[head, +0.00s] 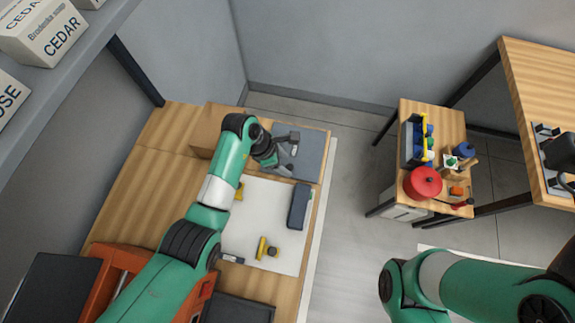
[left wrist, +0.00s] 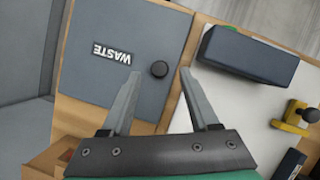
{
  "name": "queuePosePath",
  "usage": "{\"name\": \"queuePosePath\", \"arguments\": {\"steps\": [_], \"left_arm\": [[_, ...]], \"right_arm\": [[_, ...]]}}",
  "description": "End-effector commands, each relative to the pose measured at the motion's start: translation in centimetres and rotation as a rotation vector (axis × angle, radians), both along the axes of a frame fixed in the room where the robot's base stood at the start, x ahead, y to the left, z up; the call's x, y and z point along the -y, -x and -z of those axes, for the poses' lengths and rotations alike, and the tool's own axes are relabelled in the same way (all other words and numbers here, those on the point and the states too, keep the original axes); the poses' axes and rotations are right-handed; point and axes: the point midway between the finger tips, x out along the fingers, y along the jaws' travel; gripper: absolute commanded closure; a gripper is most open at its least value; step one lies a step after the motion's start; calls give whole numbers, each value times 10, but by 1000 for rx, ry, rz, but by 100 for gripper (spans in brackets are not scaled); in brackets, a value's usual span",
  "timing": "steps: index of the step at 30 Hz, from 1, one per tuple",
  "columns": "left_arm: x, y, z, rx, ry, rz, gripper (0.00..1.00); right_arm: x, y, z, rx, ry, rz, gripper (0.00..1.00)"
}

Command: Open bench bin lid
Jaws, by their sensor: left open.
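The bench bin lid (head: 312,158) is a flat blue-grey square at the far end of the wooden bench and looks closed. My left gripper (head: 292,144) is over the lid in the head view.
A white mat (head: 252,215) beside the lid holds a dark blue-grey box (head: 298,206) and a yellow clamp-like piece (head: 262,248). A cardboard box (head: 205,132) stands left of the lid. A small table with a red pot (head: 423,183) stands right, across clear floor.

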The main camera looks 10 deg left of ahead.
Motion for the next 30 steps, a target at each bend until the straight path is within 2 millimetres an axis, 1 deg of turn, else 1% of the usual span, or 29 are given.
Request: {"name": "queuePosePath", "arguments": {"steps": [1,4,13,17,18,20,21,23,24,30], "left_arm": [[3,-1,10,-1,0,1,39],[6,-3,17,0,0,1,39],[8,-4,18,2,1,-1,39],[8,-3,18,2,1,-1,62],[8,-3,18,2,1,-1,70],[8,-3,18,2,1,-1,80],[7,-3,18,1,1,0,88],[7,-3,18,1,1,0,98],[7,-3,18,1,1,0,100],[8,-3,18,1,1,0,100]], "right_arm": [[0,0,7,0,0,0,50],[0,0,10,0,0,0,50],[0,0,9,0,0,0,50],[0,0,9,0,0,0,50],[0,0,9,0,0,0,50],[0,0,9,0,0,0,50],[0,0,9,0,0,0,50],[0,0,9,0,0,0,50],[0,0,9,0,0,0,50],[0,0,9,0,0,0,50]]}}
